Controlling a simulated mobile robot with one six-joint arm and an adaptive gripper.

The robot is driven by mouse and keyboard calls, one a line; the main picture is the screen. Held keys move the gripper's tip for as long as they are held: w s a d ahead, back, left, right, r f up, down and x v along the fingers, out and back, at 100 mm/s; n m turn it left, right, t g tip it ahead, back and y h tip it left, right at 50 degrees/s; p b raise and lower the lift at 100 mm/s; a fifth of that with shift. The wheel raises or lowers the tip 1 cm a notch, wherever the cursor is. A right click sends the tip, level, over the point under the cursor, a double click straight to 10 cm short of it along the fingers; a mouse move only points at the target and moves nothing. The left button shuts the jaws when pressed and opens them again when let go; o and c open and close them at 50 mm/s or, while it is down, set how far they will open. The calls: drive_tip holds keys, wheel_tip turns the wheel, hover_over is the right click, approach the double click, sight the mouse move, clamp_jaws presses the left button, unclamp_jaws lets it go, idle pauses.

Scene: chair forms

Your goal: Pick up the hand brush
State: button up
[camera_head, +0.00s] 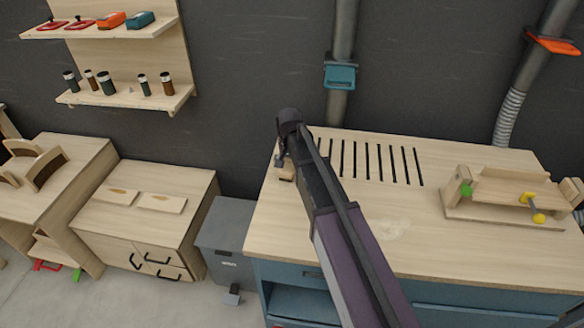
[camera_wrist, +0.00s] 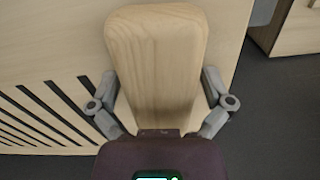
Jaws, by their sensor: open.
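The hand brush (camera_wrist: 157,60) shows in the wrist view as a pale wooden body with rounded corners, seen from above. Its bristles are not visible. In the head view only a small wooden part of it (camera_head: 287,174) shows at the left end of the blue workbench's top. My gripper (camera_wrist: 160,85) is open over the brush, with one finger on each side of its wooden body. In the head view my gripper (camera_head: 281,162) is partly hidden by my own arm.
The workbench top (camera_head: 330,222) has dark slots (camera_head: 375,160) just right of the brush. A wooden jig (camera_head: 500,195) with green and yellow knobs stands at the bench's right. A grey bin (camera_head: 222,240) and a drawer cabinet (camera_head: 150,225) stand left of the bench.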

sight(289, 161)
idle(0.4)
drive_tip(key=c, duration=1.1)
drive_tip(key=shift+r, duration=0.15)
wheel_tip(289, 161, up, 4)
drive_tip(key=p, duration=0.4)
drive_tip(key=s+d, duration=0.3)
drive_tip(key=s, duration=0.1)
drive_tip(key=s+d, duration=0.3)
drive_tip(key=s, duration=0.1)
drive_tip(key=s+d+p, duration=0.1)
drive_tip(key=s+d, duration=0.2)
drive_tip(key=s, duration=0.1)
drive_tip(key=shift+s+d+r, duration=0.35)
drive_tip(key=shift+d, duration=0.05)
